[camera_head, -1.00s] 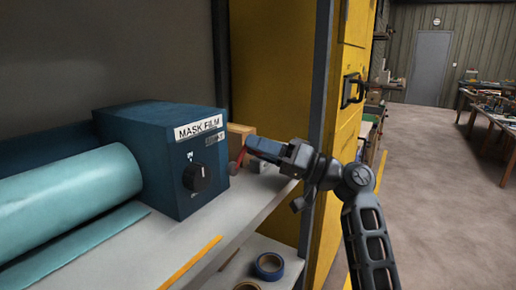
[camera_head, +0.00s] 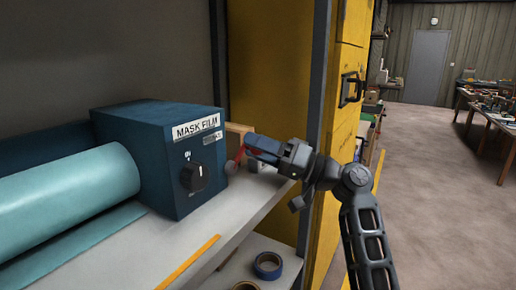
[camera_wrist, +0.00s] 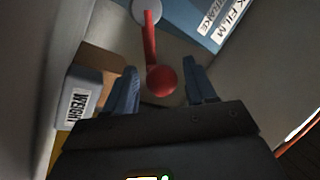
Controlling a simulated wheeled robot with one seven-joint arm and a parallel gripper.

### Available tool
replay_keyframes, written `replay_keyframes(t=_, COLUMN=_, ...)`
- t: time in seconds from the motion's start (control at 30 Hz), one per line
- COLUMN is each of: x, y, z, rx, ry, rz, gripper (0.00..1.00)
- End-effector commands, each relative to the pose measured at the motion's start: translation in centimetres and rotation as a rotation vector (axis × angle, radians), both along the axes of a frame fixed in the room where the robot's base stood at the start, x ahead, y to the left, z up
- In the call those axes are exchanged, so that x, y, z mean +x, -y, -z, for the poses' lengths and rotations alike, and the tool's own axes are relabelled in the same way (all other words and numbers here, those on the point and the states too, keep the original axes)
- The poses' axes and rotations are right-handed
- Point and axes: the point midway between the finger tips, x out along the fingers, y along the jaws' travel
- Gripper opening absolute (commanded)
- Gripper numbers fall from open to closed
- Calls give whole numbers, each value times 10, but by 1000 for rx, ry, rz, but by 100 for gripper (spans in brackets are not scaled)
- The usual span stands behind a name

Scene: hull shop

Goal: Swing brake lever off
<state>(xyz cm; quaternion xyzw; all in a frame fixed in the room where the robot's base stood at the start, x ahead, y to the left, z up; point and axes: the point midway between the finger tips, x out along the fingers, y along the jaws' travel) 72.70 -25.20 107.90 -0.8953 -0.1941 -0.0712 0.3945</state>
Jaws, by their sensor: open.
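The blue mask film box (camera_head: 165,155) stands on the shelf with a black knob on its front face. The red brake lever (camera_wrist: 150,45) comes from a round pale hub (camera_wrist: 163,10) on the box's side and ends in a red ball (camera_wrist: 161,80). A bit of the red lever (camera_head: 240,153) also shows in the head view by my fingertips. My gripper (camera_wrist: 158,88) is open, with the ball between its two fingers. I cannot tell whether either finger touches it. In the head view my gripper (camera_head: 258,150) is just right of the box, and hides part of the lever.
A grey block labelled WEIGHT (camera_wrist: 80,105) and a brown box (camera_wrist: 102,62) stand left of my fingers in the wrist view. A teal film roll (camera_head: 70,195) lies left of the box. A yellow cabinet (camera_head: 340,170) stands at the right, with open floor beyond.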

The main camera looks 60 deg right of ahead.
Motion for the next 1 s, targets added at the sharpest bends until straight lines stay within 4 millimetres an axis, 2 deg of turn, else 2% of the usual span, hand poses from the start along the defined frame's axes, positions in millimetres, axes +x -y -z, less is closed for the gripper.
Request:
replay_keyframes(t=0.17, x=-12, y=4, z=5, rx=0, ry=-2, rz=3, gripper=55)
replay_keyframes(t=0.4, x=-48, y=16, z=17, rx=1, ry=-1, rz=3, gripper=55)
replay_keyframes(t=0.6, x=-68, y=22, z=22, rx=0, ry=-1, rz=1, gripper=55)
replay_keyframes(t=0.93, x=-72, y=23, z=22, rx=0, ry=0, rz=0, gripper=55)
replay_keyframes(t=1.0, x=-71, y=23, z=22, rx=0, ry=0, rz=0, gripper=50)
